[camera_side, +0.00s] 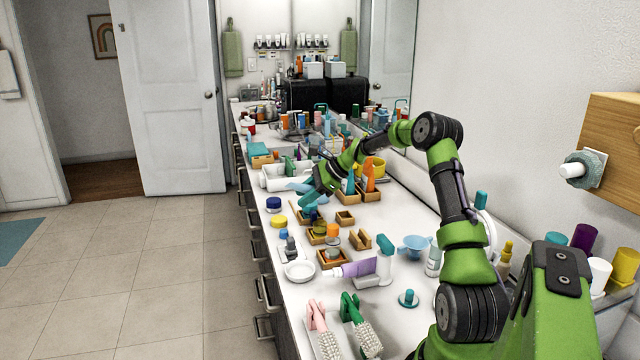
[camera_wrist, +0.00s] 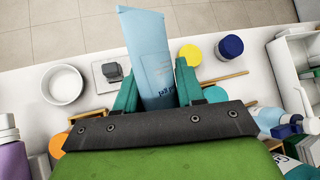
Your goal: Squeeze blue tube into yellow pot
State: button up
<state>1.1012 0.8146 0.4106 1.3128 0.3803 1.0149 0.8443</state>
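The light blue tube (camera_wrist: 148,50) stands up between the two teal fingers of my gripper (camera_wrist: 156,92) in the wrist view, and both fingers press against its sides. In the side view the tube (camera_side: 298,187) shows as a pale blue shape beside my gripper (camera_side: 309,205), above the counter. A round yellow pot or lid (camera_side: 279,221) sits near the counter's front edge; it also shows in the wrist view (camera_wrist: 190,54), right of the tube. I cannot tell whether it is open. The tube's lower end is hidden by my gripper.
A navy jar (camera_side: 273,204) stands beside the yellow item. A white bowl (camera_side: 299,271), a purple tube (camera_side: 356,268) and wooden trays (camera_side: 332,259) lie nearer the camera. Pink and green brushes (camera_side: 356,320) lie at the front. The counter is crowded, with small clear patches.

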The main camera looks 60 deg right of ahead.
jog(key=shift+w+a+r+g+h, duration=0.15)
jog(key=shift+r+g+h, duration=0.05)
jog(key=shift+g+h, duration=0.35)
jog(key=shift+s+d+r+n+g+h, duration=0.15)
jog(key=shift+n+g+h, duration=0.25)
jog(key=shift+g+h, duration=0.5)
jog(key=g, duration=0.1)
jog(key=g+h, duration=0.2)
jog(key=shift+s+d, duration=0.3)
jog(key=shift+d, duration=0.05)
jog(key=g+h, duration=0.1)
jog(key=n+g+h, duration=0.1)
jog(key=h, duration=0.1)
jog(key=shift+s+d+r+g, duration=0.1)
jog(key=shift+s+d+g, duration=0.1)
jog(key=shift+s+g, duration=0.1)
jog(key=s+d+r+n+t+h, duration=0.1)
jog(key=d+r+n+t+h, duration=0.2)
jog(key=r+n+h, duration=0.5)
jog(key=shift+s+r+n+t, duration=0.3)
jog(key=shift+r+n+t, duration=0.15)
jog(key=shift+r+n, duration=1.1)
jog(key=shift+d+h, duration=0.1)
jog(key=shift+h, duration=0.15)
